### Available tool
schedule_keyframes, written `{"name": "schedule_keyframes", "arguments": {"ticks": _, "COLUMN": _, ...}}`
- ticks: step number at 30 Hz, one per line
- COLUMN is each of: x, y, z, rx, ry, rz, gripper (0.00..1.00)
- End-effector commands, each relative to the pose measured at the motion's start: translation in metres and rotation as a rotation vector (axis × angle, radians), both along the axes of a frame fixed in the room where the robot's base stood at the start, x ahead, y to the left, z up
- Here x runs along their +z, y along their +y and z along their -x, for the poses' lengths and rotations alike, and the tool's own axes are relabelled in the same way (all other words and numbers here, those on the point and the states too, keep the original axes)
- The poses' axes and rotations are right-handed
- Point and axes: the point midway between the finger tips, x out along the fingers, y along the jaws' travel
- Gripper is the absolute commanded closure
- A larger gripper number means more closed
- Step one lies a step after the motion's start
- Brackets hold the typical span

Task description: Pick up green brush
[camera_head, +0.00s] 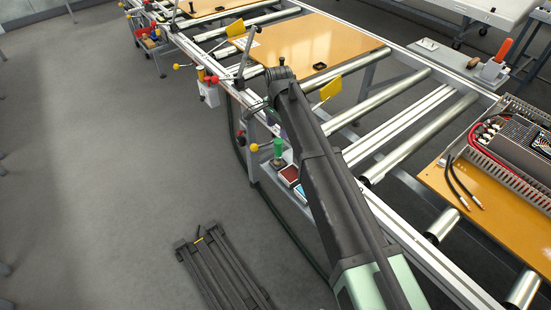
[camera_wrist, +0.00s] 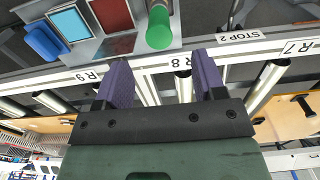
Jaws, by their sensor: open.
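The green brush shows in the head view (camera_head: 278,148) as an upright green handle at the side of the rail, just left of my arm. In the wrist view its rounded green end (camera_wrist: 159,30) is at the top centre, beyond the fingertips and roughly in line with the gap between them. My gripper (camera_wrist: 160,62) has its two purple fingers spread apart with nothing between them. It is apart from the brush. The brush's lower part is hidden in the wrist view. In the head view my gripper is mostly hidden by my arm.
Red and blue boxes (camera_head: 289,174) sit close to the brush. They show as dark red (camera_wrist: 112,14) and light blue (camera_wrist: 69,24) panels in the wrist view, with a blue object (camera_wrist: 44,42) beside them. The labelled rail (camera_wrist: 150,66) and rollers lie close by.

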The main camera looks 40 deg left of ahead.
Motion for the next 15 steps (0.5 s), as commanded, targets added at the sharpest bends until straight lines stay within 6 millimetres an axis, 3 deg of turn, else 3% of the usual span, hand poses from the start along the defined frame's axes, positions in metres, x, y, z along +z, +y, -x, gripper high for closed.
{"name": "schedule_keyframes", "arguments": {"ticks": 1, "x": -0.023, "y": 0.0, "z": 0.0, "rx": 0.0, "ry": 0.0, "rz": 0.0, "gripper": 0.36}}
{"name": "schedule_keyframes", "arguments": {"ticks": 3, "x": -0.037, "y": 0.0, "z": 0.0, "rx": 0.001, "ry": 0.0, "rz": 0.0, "gripper": 0.36}}
{"name": "schedule_keyframes", "arguments": {"ticks": 10, "x": -0.042, "y": 0.0, "z": 0.0, "rx": 0.001, "ry": 0.0, "rz": 0.0, "gripper": 0.36}}
{"name": "schedule_keyframes", "arguments": {"ticks": 15, "x": -0.074, "y": -0.002, "z": 0.001, "rx": 0.002, "ry": 0.0, "rz": 0.0, "gripper": 0.36}}
